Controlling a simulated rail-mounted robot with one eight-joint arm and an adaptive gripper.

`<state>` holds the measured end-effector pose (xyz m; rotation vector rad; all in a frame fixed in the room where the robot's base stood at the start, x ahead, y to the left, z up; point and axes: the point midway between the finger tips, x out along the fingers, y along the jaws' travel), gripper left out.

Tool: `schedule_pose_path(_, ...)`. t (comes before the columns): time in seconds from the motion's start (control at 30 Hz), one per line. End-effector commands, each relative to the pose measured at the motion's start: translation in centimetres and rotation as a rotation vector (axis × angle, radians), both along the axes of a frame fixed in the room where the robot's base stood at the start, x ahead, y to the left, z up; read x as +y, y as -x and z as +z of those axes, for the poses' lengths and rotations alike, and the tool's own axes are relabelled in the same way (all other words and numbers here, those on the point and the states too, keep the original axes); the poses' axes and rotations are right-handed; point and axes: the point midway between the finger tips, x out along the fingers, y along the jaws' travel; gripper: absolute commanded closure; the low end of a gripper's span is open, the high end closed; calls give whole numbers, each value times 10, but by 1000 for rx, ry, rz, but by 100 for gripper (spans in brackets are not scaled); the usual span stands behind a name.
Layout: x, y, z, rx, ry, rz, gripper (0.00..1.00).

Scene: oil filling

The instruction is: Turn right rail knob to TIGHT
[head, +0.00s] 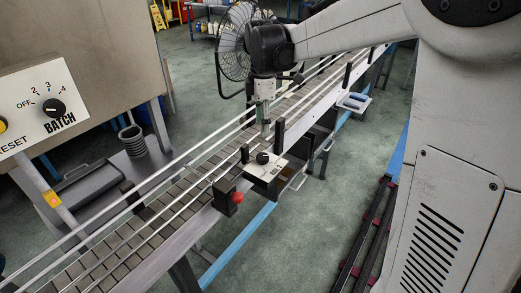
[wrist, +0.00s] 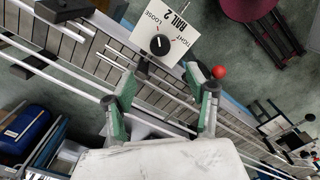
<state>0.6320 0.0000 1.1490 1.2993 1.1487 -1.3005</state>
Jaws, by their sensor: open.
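The rail knob (head: 262,157) is a round black knob on a white plate (head: 273,170) at the side of the conveyor. My gripper (head: 266,128) points down close to the plate in the head view. In the wrist view my gripper (wrist: 160,78) is open, its green fingers apart with nothing between them. The knob appears beyond the fingertips, not between them.
A red ball-topped handle (head: 237,198) on a black block stands beside the plate; it also shows near the right finger in the wrist view (wrist: 218,72). Rails and black posts line the conveyor (head: 130,232). A BATCH panel (head: 38,105) is at left, a fan (head: 234,42) behind.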

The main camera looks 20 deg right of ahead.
Motion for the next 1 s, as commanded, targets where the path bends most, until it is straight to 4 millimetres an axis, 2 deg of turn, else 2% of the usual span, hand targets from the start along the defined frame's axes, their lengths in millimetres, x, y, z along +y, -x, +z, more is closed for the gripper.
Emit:
schedule_pose_path(0.4,0,0,-76,-1,0,-2,48)
schedule_pose_path(0.6,0,0,-106,-1,0,-2,48)
schedule_pose_path(0.8,0,0,-121,-1,0,-2,48)
schedule_pose_path(1.0,0,1,-124,-1,0,-2,48)
